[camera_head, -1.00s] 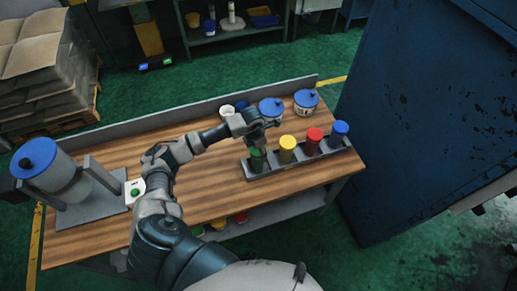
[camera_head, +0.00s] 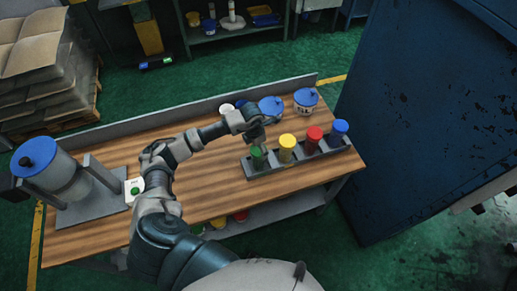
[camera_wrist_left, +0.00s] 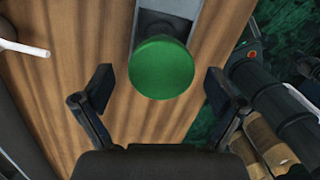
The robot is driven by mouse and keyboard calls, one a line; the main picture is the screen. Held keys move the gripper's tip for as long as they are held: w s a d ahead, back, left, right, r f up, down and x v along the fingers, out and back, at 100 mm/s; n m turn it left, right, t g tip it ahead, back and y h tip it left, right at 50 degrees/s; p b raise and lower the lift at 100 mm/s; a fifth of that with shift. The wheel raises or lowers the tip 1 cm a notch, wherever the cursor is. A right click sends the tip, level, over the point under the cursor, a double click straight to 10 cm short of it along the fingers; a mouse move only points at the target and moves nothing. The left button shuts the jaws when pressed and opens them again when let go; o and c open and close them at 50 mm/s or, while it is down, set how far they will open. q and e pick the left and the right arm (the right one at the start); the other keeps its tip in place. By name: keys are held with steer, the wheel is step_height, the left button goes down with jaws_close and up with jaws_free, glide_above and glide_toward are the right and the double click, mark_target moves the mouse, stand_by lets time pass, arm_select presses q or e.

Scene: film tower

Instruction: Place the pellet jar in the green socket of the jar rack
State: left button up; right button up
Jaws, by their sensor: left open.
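A jar with a green lid (camera_head: 258,154) stands upright at the left end of the dark jar rack (camera_head: 262,174), in the left-end socket. Jars with yellow (camera_head: 288,141), red (camera_head: 314,133) and blue (camera_head: 341,127) lids stand in the sockets to its right. My left gripper (camera_head: 264,143) is open just behind and above the green-lidded jar. In the wrist view the green lid (camera_wrist_left: 162,68) lies ahead, between the lines of the spread fingertips (camera_wrist_left: 160,80), apart from both. The socket colour under the jar is hidden. My right gripper is not in view.
Two white tubs with blue lids (camera_head: 306,99) and a white cup (camera_head: 227,110) stand at the bench's back edge. A blue-lidded hopper machine (camera_head: 58,175) stands at the left, beside a green button (camera_head: 135,190). The bench middle (camera_head: 215,180) is clear. A large blue cabinet (camera_head: 430,110) is at the right.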

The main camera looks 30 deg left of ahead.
arm_select(q)
step_height(320, 180, up, 10)
steer(key=s+b, duration=0.1)
steer(key=shift+a, duration=0.3)
